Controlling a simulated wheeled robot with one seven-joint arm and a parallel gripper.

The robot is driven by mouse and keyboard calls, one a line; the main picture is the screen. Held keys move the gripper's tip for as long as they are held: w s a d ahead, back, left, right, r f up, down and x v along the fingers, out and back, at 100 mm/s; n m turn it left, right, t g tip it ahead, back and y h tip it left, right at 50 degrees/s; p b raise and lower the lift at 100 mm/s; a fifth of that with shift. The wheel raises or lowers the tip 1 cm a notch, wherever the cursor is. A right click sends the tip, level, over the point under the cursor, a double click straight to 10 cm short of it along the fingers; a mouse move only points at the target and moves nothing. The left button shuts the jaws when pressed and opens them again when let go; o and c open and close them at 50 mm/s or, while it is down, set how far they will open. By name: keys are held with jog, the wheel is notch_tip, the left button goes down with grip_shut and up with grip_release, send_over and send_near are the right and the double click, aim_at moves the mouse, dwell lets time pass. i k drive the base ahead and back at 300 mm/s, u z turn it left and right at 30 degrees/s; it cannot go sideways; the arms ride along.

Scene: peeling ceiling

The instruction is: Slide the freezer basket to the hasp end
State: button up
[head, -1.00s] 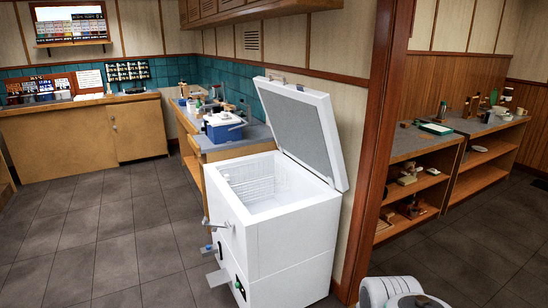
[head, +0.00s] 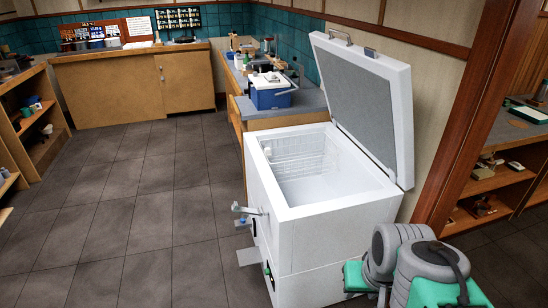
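The white chest freezer (head: 325,235) stands right of the middle with its lid (head: 365,105) raised and leaning back to the right. A white wire basket (head: 300,155) sits inside, high against the far end wall. The near part of the freezer's inside looks empty. A grey metal piece (head: 248,209), possibly the hasp, sticks out from the freezer's left outer side near the rim. Grey and green links of my arm show at the bottom right, beside the freezer. My gripper cannot be seen.
A counter with a blue cooler box (head: 270,92) stands behind the freezer. A grey plate (head: 248,257) juts out low on its left side. A wooden post (head: 475,125) and shelves stand at right. The tiled floor (head: 135,210) at left is clear.

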aim_at(266, 152)
jog(key=u, duration=0.75)
jog(key=i, duration=0.8)
jog(key=u, duration=0.9)
jog(key=i, duration=2.45)
jog(key=z, duration=0.65)
